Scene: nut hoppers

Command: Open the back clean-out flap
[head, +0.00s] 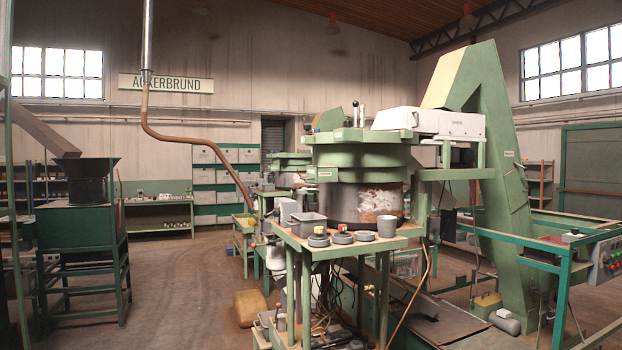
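A tall green inclined elevator housing (483,180) stands at right centre in the head view. Its side has panel seams and small pale labels, but I cannot tell whether one of these panels is the back clean-out flap. The green hopper machine (362,155) stands left of it, with a clear drum (345,202) holding brown and whitish material. No flap can be made out clearly or seen standing open. Neither of my grippers is in view.
A bench (345,247) in front of the drum carries a grey tray (307,222), a grey cup (386,226) and several round grey pieces. A yellow container (250,307) lies on the floor. A green railed frame (565,290) stands at right. The left-centre floor is open.

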